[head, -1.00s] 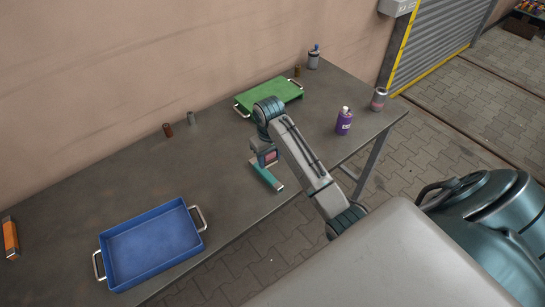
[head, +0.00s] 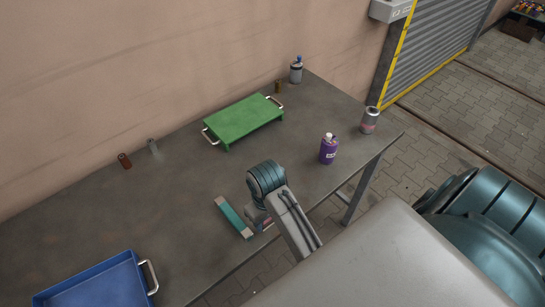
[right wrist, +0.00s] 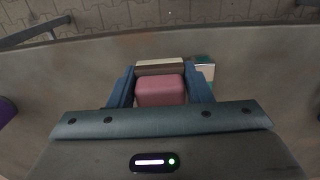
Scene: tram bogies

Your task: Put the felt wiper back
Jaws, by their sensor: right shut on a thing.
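My right gripper (right wrist: 160,92) is shut on a pinkish-red block, which I take to be the felt wiper (right wrist: 160,88). A pale beige strip shows along its far side in the right wrist view. In the head view the gripper (head: 262,221) is low by the table's front edge, partly hidden by my arm. Whether the wiper touches the table I cannot tell. A teal bar with pale ends (head: 233,217) lies on the table just left of the gripper. Its end seems to show beside a finger in the right wrist view (right wrist: 205,73). My left gripper is not in view.
On the grey table (head: 185,205) are a green tray (head: 244,119), a blue tray (head: 100,287), a purple bottle (head: 328,149), a can (head: 370,120), a blue-capped bottle (head: 296,71) and small cylinders (head: 125,160). The table between the trays is mostly clear.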

